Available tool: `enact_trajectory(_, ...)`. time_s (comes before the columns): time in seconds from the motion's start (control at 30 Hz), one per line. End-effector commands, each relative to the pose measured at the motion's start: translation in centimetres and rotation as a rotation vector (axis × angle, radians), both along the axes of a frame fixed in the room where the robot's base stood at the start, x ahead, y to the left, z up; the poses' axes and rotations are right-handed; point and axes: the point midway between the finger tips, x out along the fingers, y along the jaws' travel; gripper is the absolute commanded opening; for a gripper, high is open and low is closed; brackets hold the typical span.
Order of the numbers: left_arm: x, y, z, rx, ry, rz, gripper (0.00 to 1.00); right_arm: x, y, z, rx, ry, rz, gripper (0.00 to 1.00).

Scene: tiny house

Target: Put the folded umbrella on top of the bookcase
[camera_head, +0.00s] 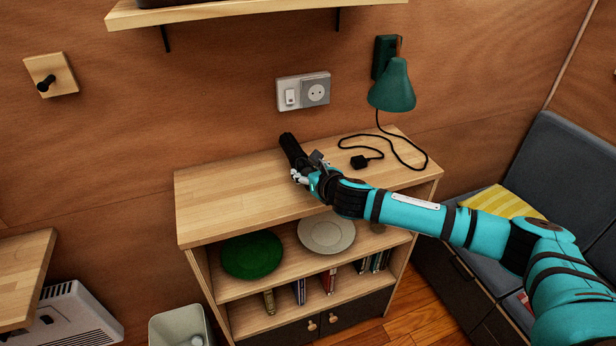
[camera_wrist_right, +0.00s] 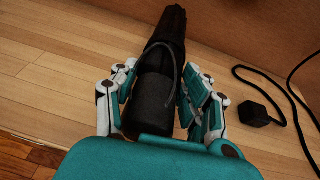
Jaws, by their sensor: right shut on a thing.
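The folded umbrella (camera_head: 292,149) is black and slim. It is at the top of the wooden bookcase (camera_head: 225,197), over the middle of its board. My right gripper (camera_head: 307,174) is shut on the umbrella near its handle end. In the right wrist view the umbrella (camera_wrist_right: 155,92) lies between the two fingers of the gripper (camera_wrist_right: 160,105), its dark canopy pointing away toward the wall. The board shows close below it; whether the umbrella touches the board I cannot tell. My left gripper is not in view.
A black plug and cord (camera_head: 359,161) lie on the right part of the bookcase top, below a green wall lamp (camera_head: 392,88). The top's left part is clear. A wall shelf (camera_head: 240,12) hangs above. Plates and books fill the lower shelves. A grey sofa (camera_head: 560,165) stands at the right.

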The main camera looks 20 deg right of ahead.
Motion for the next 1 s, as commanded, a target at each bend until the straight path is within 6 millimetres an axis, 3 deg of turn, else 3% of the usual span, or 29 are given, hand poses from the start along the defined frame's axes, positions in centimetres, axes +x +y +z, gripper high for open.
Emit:
enact_trajectory(0.1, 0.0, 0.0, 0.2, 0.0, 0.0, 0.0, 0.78, -0.1, 0.0, -1.7, 0.0, 0.003, 0.001, 0.02)
enact_trajectory(0.37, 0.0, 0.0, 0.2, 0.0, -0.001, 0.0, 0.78, -0.1, 0.0, -2.2, 0.0, 0.0, 0.0, 0.02)
enact_trajectory(0.4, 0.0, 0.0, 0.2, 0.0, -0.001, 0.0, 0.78, -0.1, 0.0, -2.3, 0.0, 0.003, 0.0, 0.49)
enact_trajectory(0.57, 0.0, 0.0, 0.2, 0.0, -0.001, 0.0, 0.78, -0.1, 0.0, -2.3, 0.0, 0.003, 0.0, 0.7)
enact_trajectory(0.87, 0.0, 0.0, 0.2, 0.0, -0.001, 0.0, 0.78, -0.2, -0.1, -2.2, 0.0, 0.002, 0.0, 0.7)
enact_trajectory(1.0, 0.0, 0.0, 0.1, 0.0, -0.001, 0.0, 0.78, -1.2, -0.2, -1.9, -0.001, 0.002, 0.0, 0.7)
